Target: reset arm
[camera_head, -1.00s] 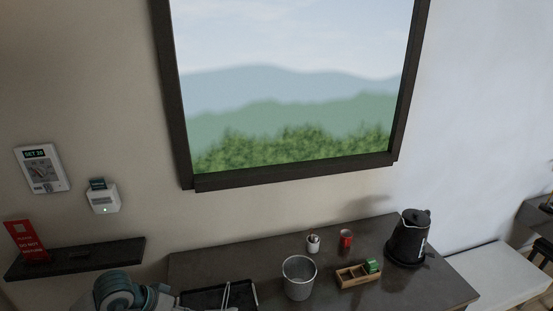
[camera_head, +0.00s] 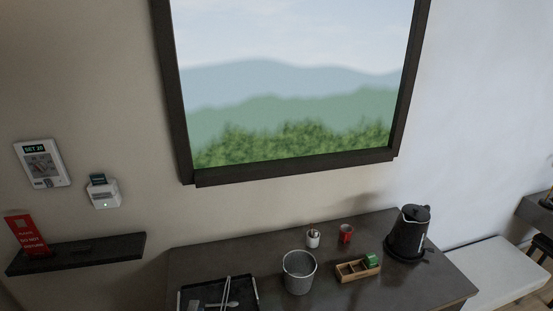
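Neither of my grippers is in view, and no arm shows in the head view. The dark vanity counter (camera_head: 350,293) runs along the wall below the picture or window and holds several items. A black tray (camera_head: 250,281) with tongs and a spoon-like utensil lies at its left end. A grey metal bucket (camera_head: 299,273) stands in the middle. A wooden divided box (camera_head: 350,271) with a green item (camera_head: 371,260) in it sits to the bucket's right.
A black kettle (camera_head: 408,236) stands at the counter's right end. A red cup (camera_head: 346,233) and a small white holder (camera_head: 313,239) stand behind the bucket. A dark wall shelf (camera_head: 90,253) bears a red sign (camera_head: 27,233). A white bench (camera_head: 505,272) is at right.

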